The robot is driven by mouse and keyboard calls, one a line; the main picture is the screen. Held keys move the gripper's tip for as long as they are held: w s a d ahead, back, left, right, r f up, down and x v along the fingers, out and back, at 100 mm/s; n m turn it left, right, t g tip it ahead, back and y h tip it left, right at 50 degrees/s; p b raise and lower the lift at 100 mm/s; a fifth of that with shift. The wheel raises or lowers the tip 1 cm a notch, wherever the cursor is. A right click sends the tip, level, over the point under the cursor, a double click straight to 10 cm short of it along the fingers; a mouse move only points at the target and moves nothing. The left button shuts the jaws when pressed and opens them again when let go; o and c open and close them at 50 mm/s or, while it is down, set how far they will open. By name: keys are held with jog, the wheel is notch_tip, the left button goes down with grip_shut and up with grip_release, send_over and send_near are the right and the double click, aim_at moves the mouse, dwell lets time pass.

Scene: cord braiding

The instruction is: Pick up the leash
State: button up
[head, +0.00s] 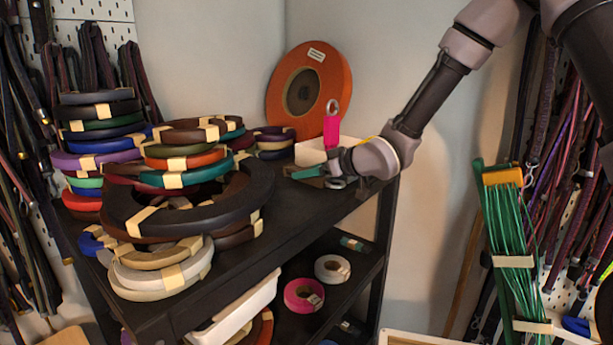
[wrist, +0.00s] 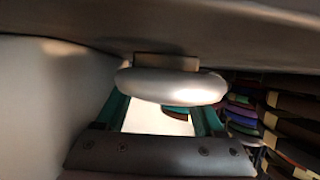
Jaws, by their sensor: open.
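A bright pink strap with a metal ring at its top (head: 331,128) stands upright at the white bin on the black shelf's top; it is the likeliest leash in view, but I cannot be sure. My gripper (head: 300,173) is low over the shelf's right end, in front of the white bin and below the pink strap, apart from the strap. Its teal fingers point left. In the wrist view the teal fingers (wrist: 162,112) stand apart, with a bright white surface showing between them. The pink strap does not show in the wrist view.
The black shelf top (head: 290,215) carries stacks of taped coils (head: 175,180) on its left. An orange disc (head: 308,90) leans on the wall behind the white bin (head: 311,152). Green cords (head: 512,245) hang at right. Pink (head: 304,295) and white rolls lie on the lower shelf.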

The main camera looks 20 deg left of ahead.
jog(key=shift+w+a+f, duration=0.15)
jog(key=shift+a, duration=0.25)
grip_shut()
